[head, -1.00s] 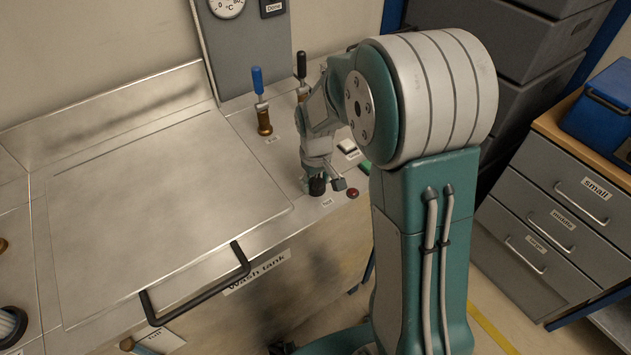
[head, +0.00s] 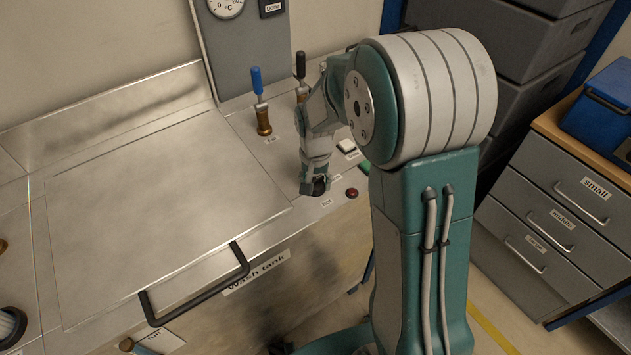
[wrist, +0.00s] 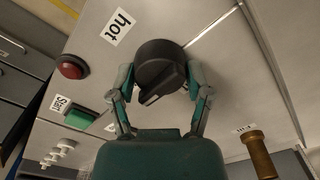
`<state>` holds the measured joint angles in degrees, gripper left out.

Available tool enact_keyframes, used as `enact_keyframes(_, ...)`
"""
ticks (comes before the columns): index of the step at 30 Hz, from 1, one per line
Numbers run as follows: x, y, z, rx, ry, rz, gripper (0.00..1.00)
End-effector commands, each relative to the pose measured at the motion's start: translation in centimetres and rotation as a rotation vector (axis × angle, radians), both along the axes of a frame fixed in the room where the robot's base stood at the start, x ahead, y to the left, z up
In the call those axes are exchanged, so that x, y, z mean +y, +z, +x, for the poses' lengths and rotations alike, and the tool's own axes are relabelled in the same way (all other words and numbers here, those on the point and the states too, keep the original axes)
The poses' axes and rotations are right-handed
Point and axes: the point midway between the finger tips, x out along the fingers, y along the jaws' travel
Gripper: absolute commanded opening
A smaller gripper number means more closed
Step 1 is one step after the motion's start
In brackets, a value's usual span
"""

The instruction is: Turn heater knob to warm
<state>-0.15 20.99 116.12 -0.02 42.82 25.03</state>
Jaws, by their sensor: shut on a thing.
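The heater knob (wrist: 160,68) is a black round knob with a raised pointer ridge on the metal panel, large in the wrist view. Its ridge points down and to the left in that view. A "hot" label (wrist: 118,26) lies beside it. My gripper (wrist: 160,84) has a finger on each side of the knob and is shut on it. In the head view my gripper (head: 314,188) reaches down to the bench's right end, and the knob is mostly hidden by it. I cannot read a "warm" label.
A red button (wrist: 72,66) and a green start button (wrist: 80,119) sit close to the knob. A brass valve (wrist: 259,155) stands nearby. A blue-handled valve (head: 262,105) stands behind. The wash tank lid (head: 160,200) lies flat at left.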

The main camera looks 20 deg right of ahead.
Motion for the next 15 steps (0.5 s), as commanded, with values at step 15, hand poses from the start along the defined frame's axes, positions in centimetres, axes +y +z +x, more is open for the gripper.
enact_keyframes(15, 0.09, -0.35, -0.36, 0.013, -0.035, 0.001, 0.17)
